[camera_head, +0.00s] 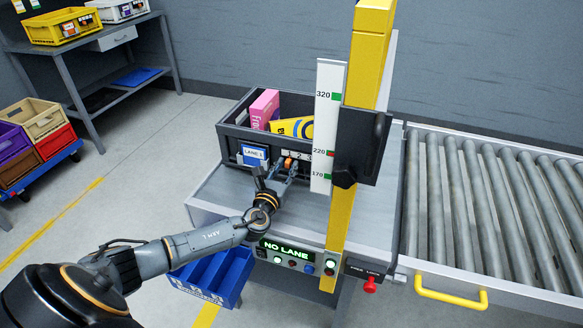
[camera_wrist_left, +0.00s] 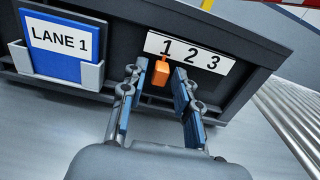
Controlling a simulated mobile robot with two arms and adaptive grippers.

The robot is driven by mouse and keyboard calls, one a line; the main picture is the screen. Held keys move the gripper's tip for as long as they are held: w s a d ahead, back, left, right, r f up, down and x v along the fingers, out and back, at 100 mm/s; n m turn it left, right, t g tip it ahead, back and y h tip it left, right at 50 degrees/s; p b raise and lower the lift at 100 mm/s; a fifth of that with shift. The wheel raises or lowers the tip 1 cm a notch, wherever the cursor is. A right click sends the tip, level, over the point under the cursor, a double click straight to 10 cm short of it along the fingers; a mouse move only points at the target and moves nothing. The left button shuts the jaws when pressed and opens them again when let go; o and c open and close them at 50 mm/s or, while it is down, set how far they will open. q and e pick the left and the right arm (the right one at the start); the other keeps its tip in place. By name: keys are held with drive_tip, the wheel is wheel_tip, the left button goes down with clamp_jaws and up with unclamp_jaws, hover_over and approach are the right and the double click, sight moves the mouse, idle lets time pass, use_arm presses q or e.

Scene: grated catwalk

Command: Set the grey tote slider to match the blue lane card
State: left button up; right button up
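The grey tote (camera_head: 232,145) sits on the metal station table with a pink box (camera_head: 264,108) and a yellow box (camera_head: 292,127) inside. The blue lane card (camera_wrist_left: 52,52) on its front reads LANE 1; it also shows in the head view (camera_head: 253,156). The orange slider (camera_wrist_left: 161,73) sits just under the 1 on the white 1-2-3 scale (camera_wrist_left: 190,53). My right gripper is out of view.
A yellow post (camera_head: 366,55) with a height scale (camera_head: 327,110) stands right of the tote. A panel (camera_head: 287,252) below reads NO LANE, with buttons beside it. A roller conveyor (camera_head: 490,200) lies to the right. A blue bin (camera_head: 215,275) hangs at the front.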

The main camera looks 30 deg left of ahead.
use_arm(q)
drive_tip(key=shift+p+v, duration=0.55)
drive_tip(key=shift+v, duration=0.65)
drive_tip(key=shift+p+v, duration=0.7)
drive_tip(key=shift+v, duration=1.6)
